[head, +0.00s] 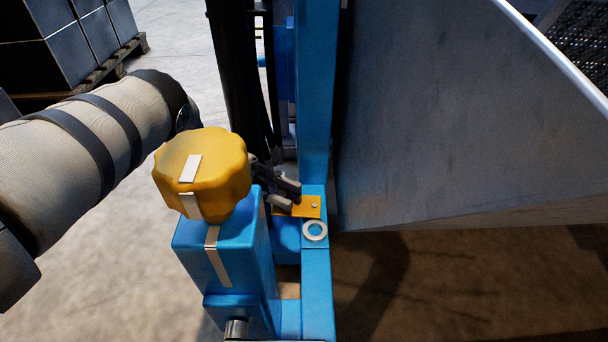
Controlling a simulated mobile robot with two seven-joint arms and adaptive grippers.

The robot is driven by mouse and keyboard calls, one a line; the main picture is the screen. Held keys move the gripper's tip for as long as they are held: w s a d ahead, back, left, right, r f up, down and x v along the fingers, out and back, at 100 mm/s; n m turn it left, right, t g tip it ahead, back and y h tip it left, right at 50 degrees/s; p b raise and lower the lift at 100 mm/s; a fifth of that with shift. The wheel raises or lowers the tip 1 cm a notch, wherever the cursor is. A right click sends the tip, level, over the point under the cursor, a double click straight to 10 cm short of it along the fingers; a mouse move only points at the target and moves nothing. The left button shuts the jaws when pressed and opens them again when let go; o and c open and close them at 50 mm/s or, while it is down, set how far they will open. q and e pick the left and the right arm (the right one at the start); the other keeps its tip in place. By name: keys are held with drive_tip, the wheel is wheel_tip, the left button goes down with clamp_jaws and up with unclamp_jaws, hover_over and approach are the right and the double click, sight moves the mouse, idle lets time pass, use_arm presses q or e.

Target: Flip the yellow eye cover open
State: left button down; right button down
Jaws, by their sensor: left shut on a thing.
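The yellow eye cover (310,207) is a small flat yellow plate with a pin or bolt head on it, on the blue frame. A pale ring-shaped eye (315,231) shows uncovered just in front of the plate. My left gripper (287,199) is shut on the plate's left part, its fingers reaching in from behind the yellow knob. The knob hides part of my left wrist. My right gripper is not in view.
A large yellow lobed knob (203,168) with white marks sits on a blue post (228,265) close to my left arm. A big grey sloped metal panel (465,110) fills the right side. A blue upright (316,90) stands behind the plate. Dark boxes on a pallet (75,40) stand far left.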

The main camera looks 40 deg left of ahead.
sight(282, 194)
use_arm(q)
drive_tip(key=c, duration=1.5)
unclamp_jaws()
drive_tip(key=shift+f, duration=0.1)
wheel_tip(282, 194, up, 10)
drive_tip(key=shift+f, duration=0.25)
drive_tip(key=shift+r, duration=0.25)
drive_tip(key=shift+s, duration=0.1)
